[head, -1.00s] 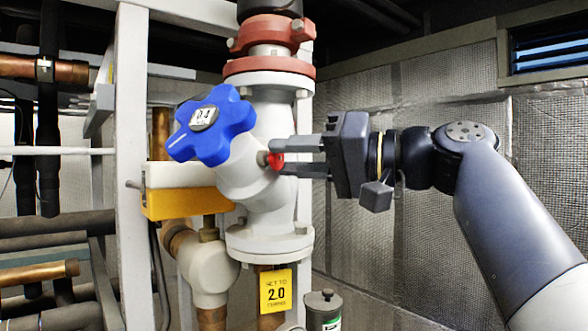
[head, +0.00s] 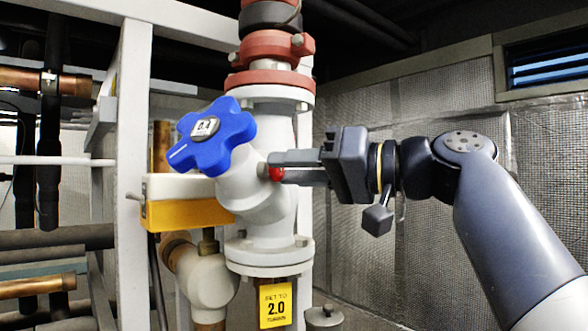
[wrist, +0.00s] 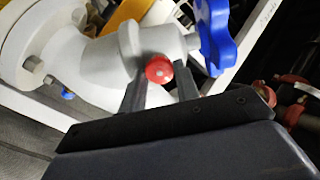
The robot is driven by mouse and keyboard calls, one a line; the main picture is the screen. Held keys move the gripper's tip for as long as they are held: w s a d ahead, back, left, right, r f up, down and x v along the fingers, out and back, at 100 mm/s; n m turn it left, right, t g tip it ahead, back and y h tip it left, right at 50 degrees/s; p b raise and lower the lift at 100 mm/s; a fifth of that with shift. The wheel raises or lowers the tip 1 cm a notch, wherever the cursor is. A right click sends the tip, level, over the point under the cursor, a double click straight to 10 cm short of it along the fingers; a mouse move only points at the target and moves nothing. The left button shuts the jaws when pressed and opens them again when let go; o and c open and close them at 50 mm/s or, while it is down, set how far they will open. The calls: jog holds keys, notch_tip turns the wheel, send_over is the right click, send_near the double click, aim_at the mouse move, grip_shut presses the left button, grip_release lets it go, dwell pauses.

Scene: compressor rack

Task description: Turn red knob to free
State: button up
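The red knob (head: 276,173) is a small round knob on the right side of the pale valve body (head: 262,200). My gripper (head: 278,166) reaches it from the right, one finger on each side. In the wrist view the red knob (wrist: 159,69) sits between the two finger ends, which appear to touch its sides, so my gripper (wrist: 160,78) looks shut on it. A marking showing the knob's locked or free position cannot be made out.
A blue star-shaped handwheel (head: 212,135) with a small dial stands left of the knob; it also shows in the wrist view (wrist: 215,35). A white frame post (head: 130,170) stands left.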

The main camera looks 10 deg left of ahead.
jog(key=o, duration=0.5)
jog(key=shift+c, duration=0.2)
jog(key=b+v, duration=0.1)
jog(key=v, duration=0.9)
jog(key=shift+d+b, duration=0.35)
jog(key=shift+d, duration=0.05)
jog(key=shift+a, duration=0.15)
jog(key=p+x, duration=0.1)
jog(key=x, duration=0.9)
jog(key=shift+a+p, duration=0.25)
jog(key=shift+p, duration=0.1)
